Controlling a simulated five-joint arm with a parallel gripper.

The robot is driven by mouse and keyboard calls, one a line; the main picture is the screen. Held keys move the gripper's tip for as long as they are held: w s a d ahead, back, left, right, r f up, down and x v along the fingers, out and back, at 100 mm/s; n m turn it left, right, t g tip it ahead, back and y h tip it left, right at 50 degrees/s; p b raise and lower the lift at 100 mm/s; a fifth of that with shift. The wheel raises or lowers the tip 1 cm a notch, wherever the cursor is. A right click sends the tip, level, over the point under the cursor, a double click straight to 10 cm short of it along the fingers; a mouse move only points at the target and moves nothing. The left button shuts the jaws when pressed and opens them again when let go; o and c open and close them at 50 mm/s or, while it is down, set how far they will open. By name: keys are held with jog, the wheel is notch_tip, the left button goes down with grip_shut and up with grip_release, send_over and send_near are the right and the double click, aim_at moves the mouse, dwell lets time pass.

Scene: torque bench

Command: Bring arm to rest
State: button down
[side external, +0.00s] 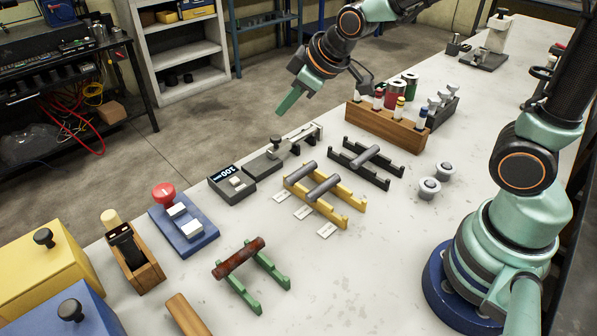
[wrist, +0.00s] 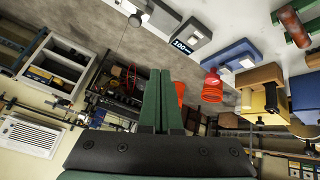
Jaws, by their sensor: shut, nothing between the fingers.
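My gripper (side external: 288,101) hangs in the air past the far edge of the bench in the side view, left of the wooden rack. Its green fingers are together with nothing between them. In the wrist view the shut fingers (wrist: 158,98) point out over the floor and the dark shelving, with the bench upside down at the top right. My arm reaches in from the top of the side view, and my base stands at the right on the bench (side external: 370,235).
Near the gripper stand a wooden rack (side external: 388,128) of coloured tools and a grey clamp fixture (side external: 283,150). Yellow (side external: 325,195), black (side external: 366,163) and green (side external: 250,277) stands hold bars. A red button box (side external: 184,222) and a digital readout (side external: 231,183) sit along the far edge.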

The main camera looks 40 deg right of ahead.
jog(key=s+d+r+m+g, duration=0.1)
jog(key=s+d+r+m, duration=0.1)
jog(key=s, duration=0.4)
jog(key=s+d+r+m+h, duration=0.1)
jog(key=s+d+r+m, duration=0.1)
jog(key=s, duration=0.5)
jog(key=shift+s+d+r+m+g, duration=0.2)
jog(key=shift+d+m+g, duration=0.2)
jog(key=shift+d+m, duration=0.5)
